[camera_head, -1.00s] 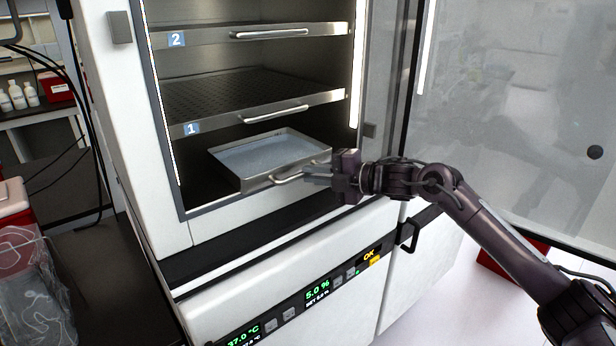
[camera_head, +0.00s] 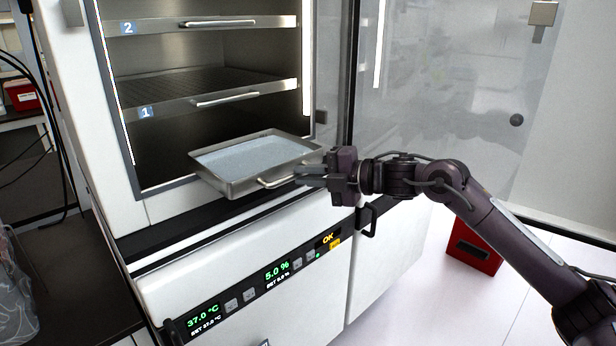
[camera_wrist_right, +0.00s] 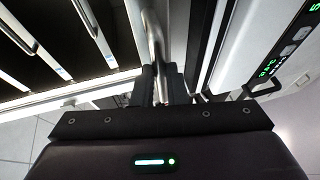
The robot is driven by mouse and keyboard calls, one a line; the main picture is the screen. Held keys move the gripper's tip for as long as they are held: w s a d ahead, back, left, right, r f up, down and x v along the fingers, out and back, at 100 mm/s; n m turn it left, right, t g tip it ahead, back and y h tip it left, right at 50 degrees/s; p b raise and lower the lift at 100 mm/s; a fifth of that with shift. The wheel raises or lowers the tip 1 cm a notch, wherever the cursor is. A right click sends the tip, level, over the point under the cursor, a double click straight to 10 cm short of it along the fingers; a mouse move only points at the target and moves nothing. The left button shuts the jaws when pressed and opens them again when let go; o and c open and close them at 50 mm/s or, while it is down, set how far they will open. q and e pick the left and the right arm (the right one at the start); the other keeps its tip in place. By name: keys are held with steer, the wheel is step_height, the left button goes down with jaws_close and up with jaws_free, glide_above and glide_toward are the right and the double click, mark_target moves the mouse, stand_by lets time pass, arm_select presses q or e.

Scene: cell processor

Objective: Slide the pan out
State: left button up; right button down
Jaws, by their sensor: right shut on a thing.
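The pan (camera_head: 230,187) is a shallow metal tray with pale bluish liquid or lining inside. It sits level at the bottom opening of the incubator (camera_head: 165,205), with its front part out past the front edge. A bar handle (camera_head: 275,183) is on its front wall. My right gripper (camera_head: 300,174) is shut on the right part of that handle. The right wrist view shows the handle bar (camera_wrist_right: 155,50) between the two fingers (camera_wrist_right: 160,85). My left gripper is not in view.
Shelves marked 1 (camera_head: 205,101) and 2 (camera_head: 200,25) are above the pan. The glass door (camera_head: 450,100) stands open at the right. A control panel (camera_head: 255,282) is below. A red box (camera_head: 474,247) stands on the floor at the right. Space before the pan is clear.

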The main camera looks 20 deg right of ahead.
steer(key=c, duration=1.8)
jaws_free()
steer(key=shift+a+f, duration=0.1)
steer(key=shift+f, duration=0.05)
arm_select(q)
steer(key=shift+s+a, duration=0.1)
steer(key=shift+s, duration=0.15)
arm_select(e)
steer(key=shift+o, duration=0.4)
